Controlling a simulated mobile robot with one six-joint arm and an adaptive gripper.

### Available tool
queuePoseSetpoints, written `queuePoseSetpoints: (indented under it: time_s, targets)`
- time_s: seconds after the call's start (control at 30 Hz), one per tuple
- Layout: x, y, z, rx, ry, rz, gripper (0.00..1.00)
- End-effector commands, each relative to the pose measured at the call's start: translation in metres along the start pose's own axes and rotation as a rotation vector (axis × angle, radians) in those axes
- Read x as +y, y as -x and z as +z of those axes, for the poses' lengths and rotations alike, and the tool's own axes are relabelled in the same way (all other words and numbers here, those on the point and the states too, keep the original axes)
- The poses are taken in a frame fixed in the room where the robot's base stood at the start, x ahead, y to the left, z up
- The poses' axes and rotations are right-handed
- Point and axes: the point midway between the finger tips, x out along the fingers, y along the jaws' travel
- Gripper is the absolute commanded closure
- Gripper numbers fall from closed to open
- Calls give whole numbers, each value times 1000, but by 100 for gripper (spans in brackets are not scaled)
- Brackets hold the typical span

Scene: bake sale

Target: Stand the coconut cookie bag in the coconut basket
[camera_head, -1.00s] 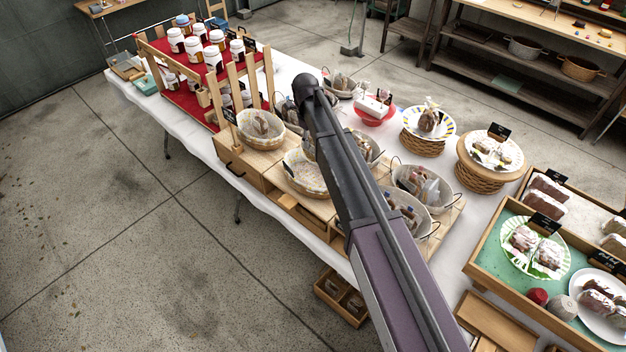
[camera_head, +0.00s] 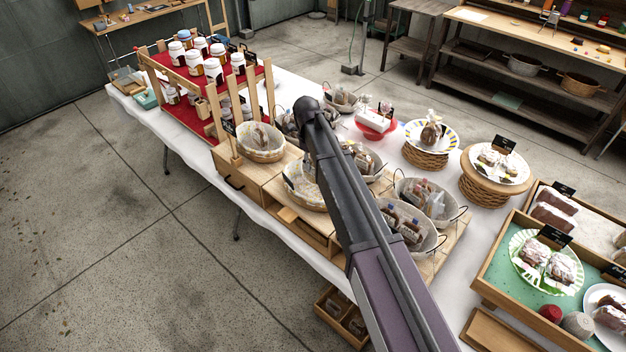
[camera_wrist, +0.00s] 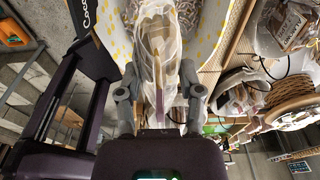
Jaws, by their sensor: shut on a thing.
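My gripper (camera_wrist: 160,82) is shut on a clear cookie bag (camera_wrist: 161,42) in the wrist view. One finger presses on each side of the bag, and pale brown contents show through the wrap. A basket liner with yellow dots (camera_wrist: 117,47) lies behind and beside the bag. I cannot tell whether the bag touches the basket. A dark sign reading "Coco" (camera_wrist: 84,14) is at the top left. In the head view, a basket with a yellow-patterned liner (camera_head: 300,188) is partly covered by my arm. My gripper and the bag are hidden there.
A basket with bags (camera_head: 261,141) stands to the left, beside a red rack of jars (camera_head: 178,97). More bag-filled baskets (camera_head: 408,223) stand to the right of my arm. Plates on woven stands (camera_head: 489,190) are farther right. The floor at the left is clear.

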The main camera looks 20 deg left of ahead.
Motion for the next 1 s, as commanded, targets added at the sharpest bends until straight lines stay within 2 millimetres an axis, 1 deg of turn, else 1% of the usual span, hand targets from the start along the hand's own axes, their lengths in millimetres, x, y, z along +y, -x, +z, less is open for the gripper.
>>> queuePoseSetpoints:
  time_s: [0.03,0.17,0.6,0.73,1.0]
  targets:
    - [0,-9,1,0,0,0,75]
    - [0,-15,2,0,0,0,75]
    - [0,-16,2,0,0,0,75]
    - [0,-19,2,0,0,0,75]
    - [0,-40,5,0,0,0,75]
